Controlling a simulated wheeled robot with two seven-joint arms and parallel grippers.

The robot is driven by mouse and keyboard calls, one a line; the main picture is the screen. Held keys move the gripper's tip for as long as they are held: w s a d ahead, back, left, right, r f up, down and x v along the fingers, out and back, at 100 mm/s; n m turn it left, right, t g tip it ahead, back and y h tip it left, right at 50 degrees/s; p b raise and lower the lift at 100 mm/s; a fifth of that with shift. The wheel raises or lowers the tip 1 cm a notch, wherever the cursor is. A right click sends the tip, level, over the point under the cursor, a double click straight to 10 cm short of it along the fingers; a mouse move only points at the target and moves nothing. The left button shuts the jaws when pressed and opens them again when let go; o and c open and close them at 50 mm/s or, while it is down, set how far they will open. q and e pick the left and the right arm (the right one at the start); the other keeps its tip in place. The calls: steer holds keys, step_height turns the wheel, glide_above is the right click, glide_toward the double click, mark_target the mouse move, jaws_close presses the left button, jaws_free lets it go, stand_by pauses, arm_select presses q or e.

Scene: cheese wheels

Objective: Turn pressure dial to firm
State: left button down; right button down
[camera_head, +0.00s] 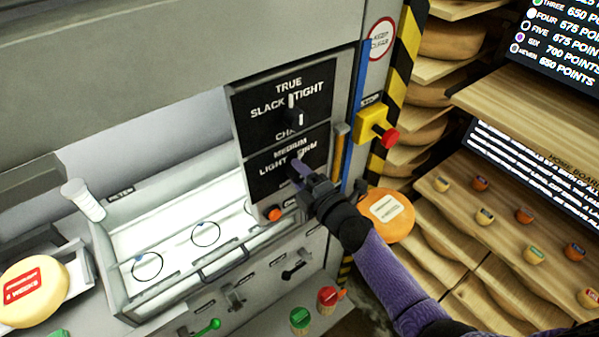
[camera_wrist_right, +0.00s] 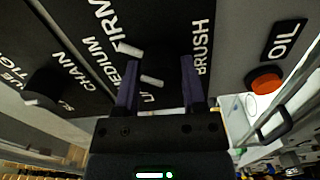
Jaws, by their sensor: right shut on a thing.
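The pressure dial (camera_wrist_right: 153,66) is a black knob with white marks on a black panel lettered light, medium and firm. The pressure panel (camera_head: 262,168) is the lower of two in the head view, where my arm and gripper hide its dial. My right gripper (camera_head: 299,167) reaches it from the lower right. In the right wrist view my right gripper (camera_wrist_right: 160,64) has its two purple fingers on either side of the knob, shut on it. One white mark lies toward the firm lettering; the exact setting cannot be told. My left gripper is not in view.
The chain dial (camera_head: 292,110) sits just above. An orange button (camera_head: 274,214) is below, and a red stop button (camera_head: 390,138) on a yellow box is to the right. A glass-sided tray (camera_head: 170,280) lies left; wooden shelves (camera_head: 520,100) with cheese stand right.

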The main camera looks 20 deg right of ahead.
steer(key=shift+m, duration=0.6)
steer(key=shift+c, duration=0.9)
jaws_free()
steer(key=v, duration=1)
